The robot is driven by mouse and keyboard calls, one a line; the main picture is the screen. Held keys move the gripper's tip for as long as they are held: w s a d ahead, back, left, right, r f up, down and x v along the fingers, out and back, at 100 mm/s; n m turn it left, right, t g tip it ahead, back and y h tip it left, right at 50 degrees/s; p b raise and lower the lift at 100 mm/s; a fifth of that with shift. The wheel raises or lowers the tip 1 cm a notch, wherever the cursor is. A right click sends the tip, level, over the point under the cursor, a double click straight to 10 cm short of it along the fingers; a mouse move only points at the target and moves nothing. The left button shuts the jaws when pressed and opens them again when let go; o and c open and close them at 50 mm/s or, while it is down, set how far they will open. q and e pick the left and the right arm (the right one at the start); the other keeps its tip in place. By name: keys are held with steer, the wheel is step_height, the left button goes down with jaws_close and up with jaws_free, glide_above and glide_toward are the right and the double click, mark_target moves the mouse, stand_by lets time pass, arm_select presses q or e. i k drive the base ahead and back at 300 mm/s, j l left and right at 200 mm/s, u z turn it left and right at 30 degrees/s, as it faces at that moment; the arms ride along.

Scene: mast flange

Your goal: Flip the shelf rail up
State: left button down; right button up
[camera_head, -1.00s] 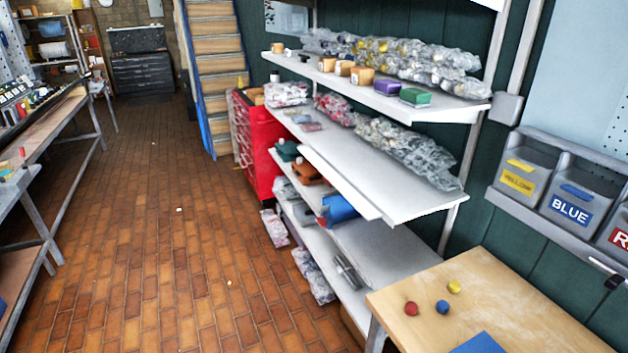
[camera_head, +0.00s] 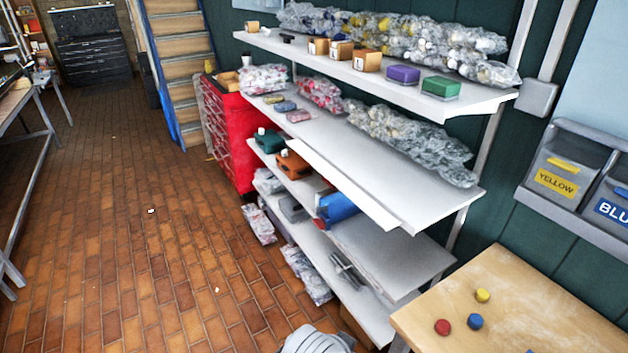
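The shelf rail (camera_head: 345,186) is a long white strip along the front edge of the middle shelf (camera_head: 420,192). It lies roughly flat and juts out toward the aisle, not standing upright. Nothing touches it. A rounded grey-white part, which looks like part of my own arm, shows at the bottom edge of the picture, well below the rail. Neither gripper's fingers are in view.
Bagged parts (camera_head: 410,135) sit at the back of the middle shelf. Coloured boxes stand on the upper shelf (camera_head: 300,58). A wooden table (camera_head: 520,310) is at lower right.

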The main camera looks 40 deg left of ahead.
mark_target(332, 178)
steer(key=i+j, duration=0.4)
steer(key=j, duration=0.15)
steer(key=i+j+u, duration=0.1)
steer(key=i+j, duration=0.25)
steer(key=j, duration=0.2)
